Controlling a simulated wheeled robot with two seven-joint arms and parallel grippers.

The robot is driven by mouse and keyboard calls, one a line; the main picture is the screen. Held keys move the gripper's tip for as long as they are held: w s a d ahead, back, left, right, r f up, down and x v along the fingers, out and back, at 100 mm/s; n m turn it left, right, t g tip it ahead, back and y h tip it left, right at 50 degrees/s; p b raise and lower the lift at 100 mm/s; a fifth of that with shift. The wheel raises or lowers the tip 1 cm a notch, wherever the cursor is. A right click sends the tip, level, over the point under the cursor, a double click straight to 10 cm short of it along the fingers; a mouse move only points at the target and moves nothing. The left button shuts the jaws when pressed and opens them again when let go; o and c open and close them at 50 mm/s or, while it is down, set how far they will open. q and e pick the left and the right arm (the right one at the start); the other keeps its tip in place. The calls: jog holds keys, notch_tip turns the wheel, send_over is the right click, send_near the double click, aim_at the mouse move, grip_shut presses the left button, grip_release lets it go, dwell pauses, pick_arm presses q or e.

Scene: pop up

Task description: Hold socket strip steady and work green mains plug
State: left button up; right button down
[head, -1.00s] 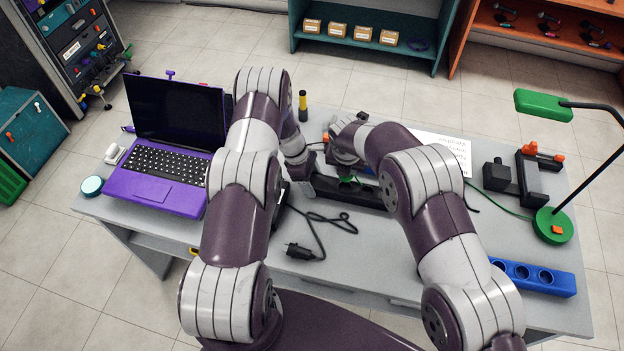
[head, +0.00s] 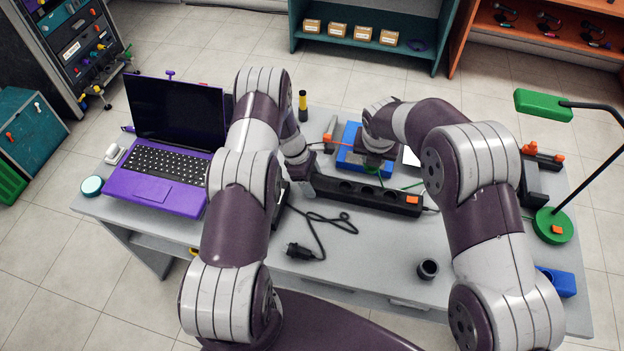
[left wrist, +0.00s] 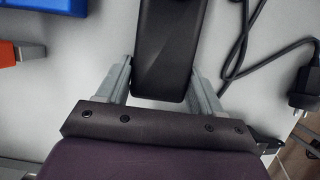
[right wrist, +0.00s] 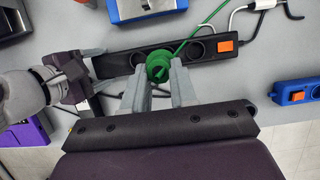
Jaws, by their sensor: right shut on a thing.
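The black socket strip (head: 345,188) lies on the grey table, its orange switch (head: 412,200) at the right end. My left gripper (head: 308,186) is at the strip's left end. In the left wrist view its open fingers stand on either side of the strip's end (left wrist: 170,45), very close to it. My right gripper (right wrist: 158,72) is shut on the green mains plug (right wrist: 159,64), which shows against the strip beside a bare socket. Its green cord runs off to the upper right. I cannot tell whether the plug touches the strip.
A blue box (head: 349,150) stands behind the strip. A loose black plug (head: 298,250) with its cord and a dark cup (head: 428,269) lie in front. A purple laptop (head: 160,165) is at left, a green lamp (head: 553,226) and blue socket strip (head: 560,282) at right.

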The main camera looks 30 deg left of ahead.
pick_arm(q)
jog(key=o, duration=0.5)
jog(key=v, duration=1.2)
jog(key=shift+s, duration=0.1)
